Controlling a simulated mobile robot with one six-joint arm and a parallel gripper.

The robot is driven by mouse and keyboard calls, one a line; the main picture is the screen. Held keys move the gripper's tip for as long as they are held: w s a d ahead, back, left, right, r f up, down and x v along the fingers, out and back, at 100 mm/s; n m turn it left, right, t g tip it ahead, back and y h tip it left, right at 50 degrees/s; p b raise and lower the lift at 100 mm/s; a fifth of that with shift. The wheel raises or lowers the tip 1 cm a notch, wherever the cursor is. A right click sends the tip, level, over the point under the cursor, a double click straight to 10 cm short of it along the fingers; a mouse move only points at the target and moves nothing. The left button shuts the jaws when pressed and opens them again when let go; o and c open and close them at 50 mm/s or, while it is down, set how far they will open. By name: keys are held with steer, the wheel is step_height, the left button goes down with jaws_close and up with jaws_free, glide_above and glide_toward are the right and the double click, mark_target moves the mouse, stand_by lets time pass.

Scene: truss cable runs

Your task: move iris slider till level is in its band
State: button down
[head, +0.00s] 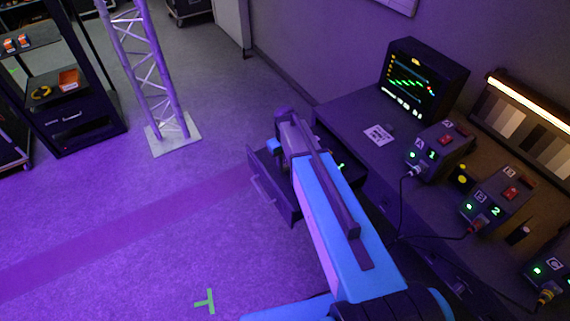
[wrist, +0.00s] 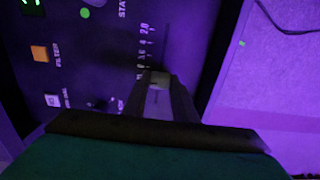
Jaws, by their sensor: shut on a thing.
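In the wrist view, a dark panel (wrist: 105,60) carries a slot with a printed number scale. The pale iris slider knob (wrist: 159,82) sits on this scale, below the 2.0 mark in the picture. My gripper (wrist: 160,77) has its two dark fingers closed around the knob. In the head view, a monitor (head: 422,80) at the back of the desk shows a green trace, with orange marks at left and a small red mark at right. The level's place against its band is too small to read. My arm hides the gripper and slider in the head view.
On the panel are an orange FILTER button (wrist: 40,53) and a white button (wrist: 52,100). A drawer (head: 275,190) stands open beside my arm.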

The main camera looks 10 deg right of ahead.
mark_target(285, 165)
steer(key=c, duration=1.4)
jaws_free()
steer(key=shift+c, duration=0.2)
steer(key=shift+r, duration=0.1)
step_height(285, 165, up, 14)
steer(key=b, duration=0.4)
steer(key=shift+f, duration=0.2)
steer(key=shift+r, duration=0.1)
